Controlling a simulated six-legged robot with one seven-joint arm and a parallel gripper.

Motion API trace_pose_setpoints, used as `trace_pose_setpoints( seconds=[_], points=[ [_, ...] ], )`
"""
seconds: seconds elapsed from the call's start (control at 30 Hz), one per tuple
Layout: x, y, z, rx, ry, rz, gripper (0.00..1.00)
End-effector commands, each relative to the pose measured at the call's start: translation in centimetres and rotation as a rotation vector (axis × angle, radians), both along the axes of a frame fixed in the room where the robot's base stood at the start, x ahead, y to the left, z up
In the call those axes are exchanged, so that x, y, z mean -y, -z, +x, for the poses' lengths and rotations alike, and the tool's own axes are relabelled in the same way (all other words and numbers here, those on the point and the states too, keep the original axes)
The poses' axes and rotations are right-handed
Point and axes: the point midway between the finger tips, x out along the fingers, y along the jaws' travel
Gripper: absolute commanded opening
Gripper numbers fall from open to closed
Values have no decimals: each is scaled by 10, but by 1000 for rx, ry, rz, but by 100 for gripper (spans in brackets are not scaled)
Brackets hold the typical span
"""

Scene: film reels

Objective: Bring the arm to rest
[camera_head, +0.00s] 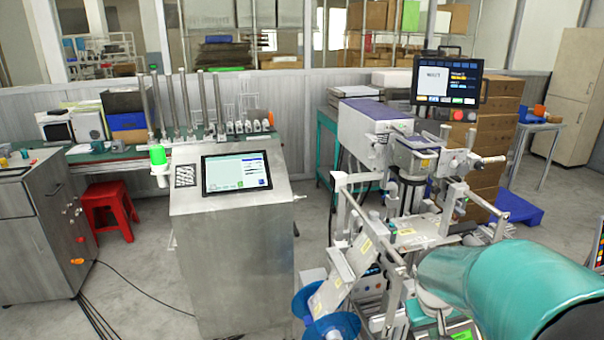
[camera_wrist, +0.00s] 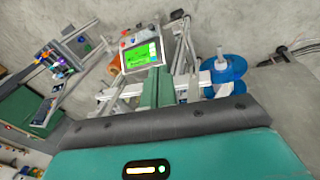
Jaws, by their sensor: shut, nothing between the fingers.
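My arm shows as a thick teal link (camera_head: 510,285) at the lower right of the head view, in front of the film machine (camera_head: 415,232). My gripper (camera_wrist: 156,88) shows in the wrist view as two green fingers side by side beyond the teal wrist housing. It is shut and empty. In the head view my gripper cannot be made out clearly. Below the fingers in the wrist view are a lit green screen (camera_wrist: 141,55), metal frame parts and blue reels (camera_wrist: 222,76); I cannot tell how far they are from the fingers.
Blue reels (camera_head: 327,322) sit low on the machine's near side. A steel console (camera_head: 232,250) with a touchscreen stands left of it. A red stool (camera_head: 108,210) and grey cabinet (camera_head: 38,240) are farther left. Black cables (camera_head: 130,285) cross the floor. Stacked boxes (camera_head: 500,130) stand behind.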

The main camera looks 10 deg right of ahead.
Motion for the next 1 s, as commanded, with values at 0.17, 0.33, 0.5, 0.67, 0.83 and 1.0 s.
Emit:
trace_pose_setpoints(
  seconds=[0.17,0.33,0.5,0.67,0.83,1.0],
  points=[
    [-58,-49,-12,100,-30,0,0],
    [-109,-84,-32,199,-63,40,0],
    [-156,-110,-61,295,-107,120,0],
    [-185,-123,-85,355,-144,199,0],
    [-195,-127,-95,375,-157,235,0],
    [-195,-127,-95,375,-157,235,0]
  ],
)
